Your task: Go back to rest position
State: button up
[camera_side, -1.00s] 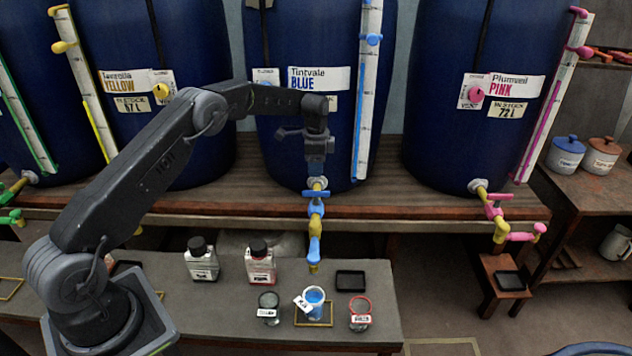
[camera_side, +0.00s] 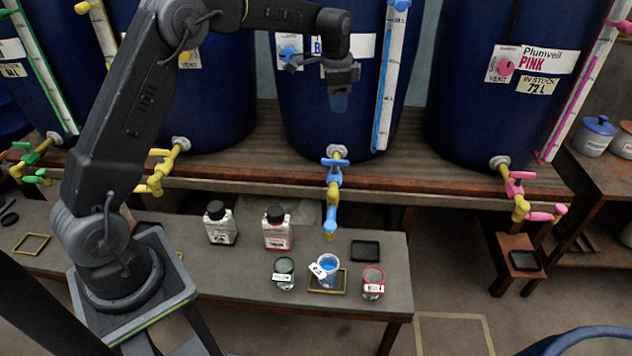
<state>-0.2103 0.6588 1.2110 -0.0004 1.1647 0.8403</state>
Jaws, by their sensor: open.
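My gripper (camera_side: 339,98) hangs in the air in front of the blue vat (camera_side: 300,120), above the blue tap (camera_side: 334,180). It points down, is open and appears empty. It is apart from the tap and the bench. A cup with blue liquid (camera_side: 327,268) and a white tag stands inside a brass-coloured frame (camera_side: 328,290) on the grey bench, below the tap's spout. A jar with a dark rim (camera_side: 285,272) stands to its left and a jar with a red rim (camera_side: 373,281) to its right.
Two dark-capped bottles, one white-labelled (camera_side: 220,224) and one red-labelled (camera_side: 277,228), stand on the bench (camera_side: 240,272). A black tray (camera_side: 365,250) lies right of the spout. The pink vat (camera_side: 465,110) with its pink tap (camera_side: 515,190) is at the right. Open air surrounds my gripper.

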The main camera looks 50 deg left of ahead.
jog(key=s+d+r+n+t, duration=0.1)
jog(key=s+d+r+n, duration=0.1)
jog(key=s+d+r, duration=0.35)
jog(key=s+d+r+n+t, duration=0.1)
jog(key=s+d+r, duration=0.1)
jog(key=s+r, duration=0.6)
jog(key=s+d+f+n+t, duration=0.1)
jog(key=s+d+f+n, duration=0.1)
jog(key=s, duration=0.8)
jog(key=s+d+f+n+t, duration=0.1)
jog(key=s+f, duration=0.3)
jog(key=s, duration=0.7)
jog(key=shift+d+n, duration=0.55)
jog(key=shift+n, duration=0.05)
